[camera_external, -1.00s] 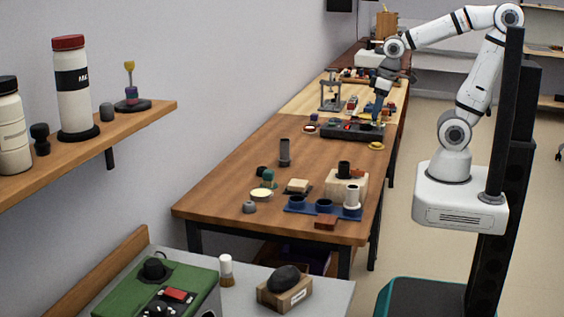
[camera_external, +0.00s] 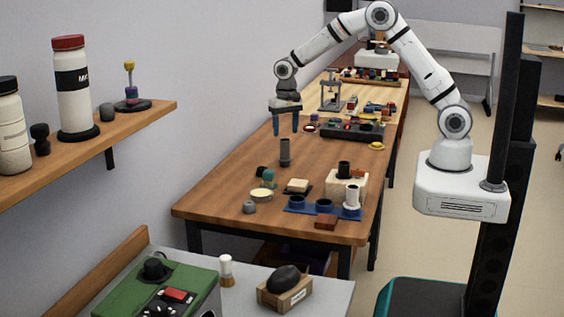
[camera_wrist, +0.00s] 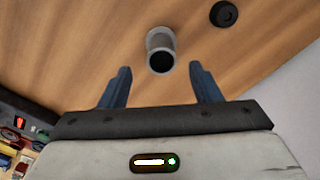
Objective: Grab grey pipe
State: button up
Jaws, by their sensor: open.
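The grey pipe (camera_external: 285,153) stands upright on the brown wooden table (camera_external: 228,194). In the wrist view the grey pipe (camera_wrist: 161,50) shows its dark open top, ahead of and roughly between my fingers. My gripper (camera_external: 285,130) hangs above the pipe in the external view, its two blue fingers pointing down. In the wrist view my gripper (camera_wrist: 160,75) has its fingers spread wide with nothing between them.
A black ring-shaped piece (camera_wrist: 224,13) lies near the pipe. A black control box (camera_external: 352,130) with red lights stands behind to the right. A blue tray (camera_external: 293,210) and a cream block (camera_external: 360,186) stand nearer the front. Bare table surrounds the pipe's right side.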

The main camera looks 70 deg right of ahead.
aim_at(285, 150)
jog(key=shift+w+f, duration=0.3)
jog(key=shift+f, duration=0.45)
notch_tip(285, 150, down, 7)
jog(key=shift+s+f+p, duration=0.1)
jog(key=shift+s+p, duration=0.05)
jog(key=shift+p, duration=0.65)
jog(key=c, duration=1.1)
